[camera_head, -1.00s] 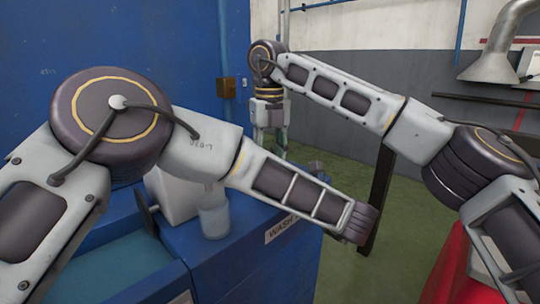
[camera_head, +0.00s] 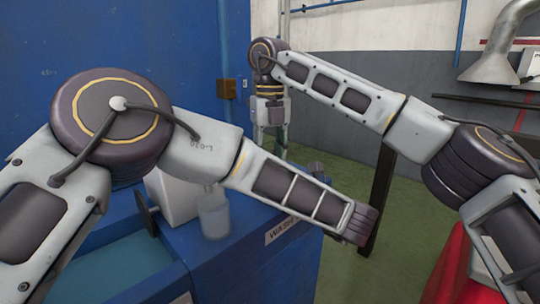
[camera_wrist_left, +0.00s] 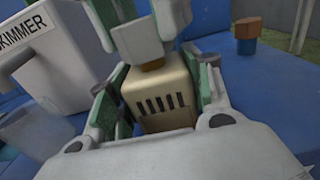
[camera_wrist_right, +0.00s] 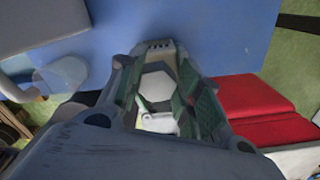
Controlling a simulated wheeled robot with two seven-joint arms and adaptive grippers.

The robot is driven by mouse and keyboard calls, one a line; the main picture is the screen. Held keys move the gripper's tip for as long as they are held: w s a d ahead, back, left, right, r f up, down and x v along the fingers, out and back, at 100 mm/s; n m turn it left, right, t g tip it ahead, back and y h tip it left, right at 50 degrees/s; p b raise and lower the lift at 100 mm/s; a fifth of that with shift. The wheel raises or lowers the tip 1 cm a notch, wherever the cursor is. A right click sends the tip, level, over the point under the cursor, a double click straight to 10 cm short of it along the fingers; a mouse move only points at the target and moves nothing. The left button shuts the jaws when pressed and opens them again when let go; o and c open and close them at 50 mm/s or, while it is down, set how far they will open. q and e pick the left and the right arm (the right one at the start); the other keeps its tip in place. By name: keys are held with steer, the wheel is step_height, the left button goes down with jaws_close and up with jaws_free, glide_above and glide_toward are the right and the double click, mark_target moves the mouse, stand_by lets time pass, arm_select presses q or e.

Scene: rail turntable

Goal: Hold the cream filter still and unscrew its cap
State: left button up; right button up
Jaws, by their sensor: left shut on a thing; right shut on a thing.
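The cream filter (camera_wrist_left: 158,101), a boxy body with dark slots, sits between the green-padded fingers of my left gripper (camera_wrist_left: 160,84) in the left wrist view. My left gripper is shut on it. A brown-orange cap (camera_wrist_left: 152,65) shows as a sliver above the body. My right gripper (camera_wrist_left: 145,45) comes down from above and is shut on the cap, mostly covering it. In the head view my right gripper (camera_head: 272,112) points down at the back, and my left forearm hides the filter and left gripper. The right wrist view shows the right gripper (camera_wrist_right: 158,65); the cap is unclear there.
A white box labelled SKIMMER (camera_wrist_left: 50,55) stands close on the left in the left wrist view. A brown-topped blue piece (camera_wrist_left: 247,36) stands to the right. A clear container (camera_head: 213,215) and a WASH label (camera_head: 283,228) are on the blue bench. A red surface (camera_wrist_right: 250,110) lies to the right.

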steer(key=shift+r, duration=1.35)
stand_by(0.7)
steer(key=shift+r, duration=2.25)
arm_select(q)
steer(key=o, duration=1.5)
steer(key=shift+d, duration=0.1)
